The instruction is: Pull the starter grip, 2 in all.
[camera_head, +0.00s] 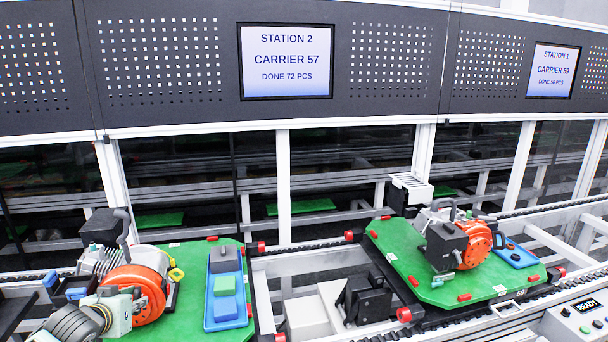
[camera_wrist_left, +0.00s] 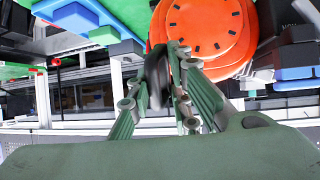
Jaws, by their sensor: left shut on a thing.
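An engine with an orange round starter housing (camera_head: 149,291) stands on the left green carrier board (camera_head: 186,325). My left gripper (camera_head: 132,296) is at the front of this housing. In the left wrist view the gripper (camera_wrist_left: 168,58) is shut on a dark grip (camera_wrist_left: 154,77), just below the orange starter housing (camera_wrist_left: 205,32); the fingers hide part of the grip. Any cord is not clear. A second engine with an orange starter housing (camera_head: 476,246) stands on the right green board (camera_head: 408,256). My right gripper is not in view.
A blue tray (camera_head: 209,319) with grey, green and blue blocks lies right of the left engine. Another blue tray (camera_head: 524,259) lies by the second engine. Red corner pieces edge the boards. A dark block (camera_head: 366,298) sits between the carriers. A button box (camera_head: 581,319) reads READY.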

